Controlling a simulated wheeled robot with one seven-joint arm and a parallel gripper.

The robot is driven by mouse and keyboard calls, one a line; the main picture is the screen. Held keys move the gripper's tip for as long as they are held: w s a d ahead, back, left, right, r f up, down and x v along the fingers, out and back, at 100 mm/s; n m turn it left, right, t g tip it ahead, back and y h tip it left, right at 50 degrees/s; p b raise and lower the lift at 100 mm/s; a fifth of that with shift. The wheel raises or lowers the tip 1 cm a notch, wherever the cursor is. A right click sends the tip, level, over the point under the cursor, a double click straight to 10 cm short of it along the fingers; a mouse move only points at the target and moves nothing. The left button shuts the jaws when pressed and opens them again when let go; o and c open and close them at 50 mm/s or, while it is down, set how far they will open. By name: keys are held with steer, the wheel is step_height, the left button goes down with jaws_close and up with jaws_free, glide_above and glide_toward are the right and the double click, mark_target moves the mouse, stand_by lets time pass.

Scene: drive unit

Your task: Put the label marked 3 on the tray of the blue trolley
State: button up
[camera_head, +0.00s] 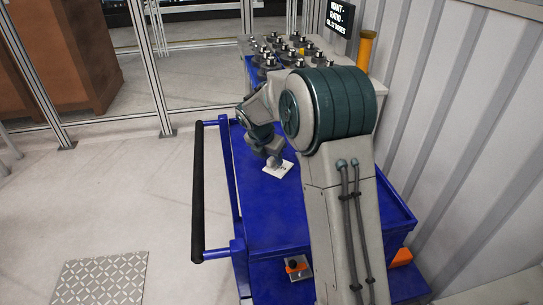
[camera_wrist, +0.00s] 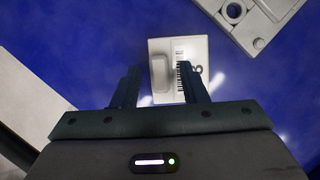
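The blue trolley (camera_head: 285,215) has a flat blue tray with a raised rim. A white label (camera_head: 279,169) shows at the tray, just below my gripper (camera_head: 272,158). In the wrist view the label (camera_wrist: 166,47) is a white plate with a raised grip, a barcode and a printed mark partly hidden by the right finger, so I cannot read its number. My gripper (camera_wrist: 158,67) is open, its fingers on either side of the raised grip with gaps visible. The label appears flat over the blue surface (camera_wrist: 80,50); whether it touches is unclear.
A pale part with a round hole (camera_wrist: 236,12) is at the wrist view's upper right. A table with several metal parts (camera_head: 285,48) stands behind the trolley, with a yellow cylinder (camera_head: 366,48) and a sign (camera_head: 340,17). A black handle (camera_head: 198,190) is on the trolley's left. Much of the tray is bare.

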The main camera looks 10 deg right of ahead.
steer(key=shift+r, duration=0.1)
steer(key=v, duration=1.1)
steer(key=s+d+f+m+y, duration=0.1)
steer(key=s+m, duration=1.2)
steer(key=s, duration=0.2)
steer(key=s+d+f+m+y+p, duration=0.1)
steer(key=s+d+m+y, duration=0.1)
steer(key=s+m, duration=1.2)
steer(key=shift+s+d+g, duration=0.3)
steer(key=shift+s+g, duration=0.1)
steer(key=shift+s, duration=0.5)
